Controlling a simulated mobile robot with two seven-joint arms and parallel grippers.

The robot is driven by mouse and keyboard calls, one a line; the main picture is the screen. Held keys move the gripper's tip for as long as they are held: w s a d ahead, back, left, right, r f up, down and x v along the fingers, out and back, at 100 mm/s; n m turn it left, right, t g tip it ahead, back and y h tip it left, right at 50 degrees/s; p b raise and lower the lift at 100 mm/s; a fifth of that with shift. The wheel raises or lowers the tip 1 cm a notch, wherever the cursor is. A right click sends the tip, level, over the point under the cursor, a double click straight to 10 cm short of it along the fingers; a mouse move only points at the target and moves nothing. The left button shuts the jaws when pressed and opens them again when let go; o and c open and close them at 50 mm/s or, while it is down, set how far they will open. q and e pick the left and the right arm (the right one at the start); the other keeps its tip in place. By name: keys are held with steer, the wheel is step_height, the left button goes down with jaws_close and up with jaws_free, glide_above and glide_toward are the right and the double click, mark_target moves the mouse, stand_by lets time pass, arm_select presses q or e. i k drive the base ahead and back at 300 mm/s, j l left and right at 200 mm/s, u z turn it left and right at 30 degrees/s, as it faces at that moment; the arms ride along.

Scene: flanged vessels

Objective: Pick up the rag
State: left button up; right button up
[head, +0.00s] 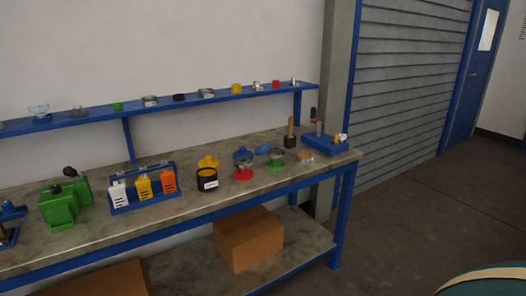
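I cannot make out a rag for certain. A small, low blue item (263,149) lies towards the back of the workbench (225,206), right of a blue-topped jar (243,158). It is too small to tell whether it is cloth. Neither of my grippers shows in the head view.
A shelf (190,99) runs above; a cardboard box (248,240) sits below. Floor (425,210) at right is mostly clear.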

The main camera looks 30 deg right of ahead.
mark_target(262, 149)
steer(key=i+l+u, duration=0.1)
steer(key=l+u, duration=0.2)
steer(key=l, duration=0.45)
steer(key=l+u, duration=0.25)
steer(key=l, duration=0.45)
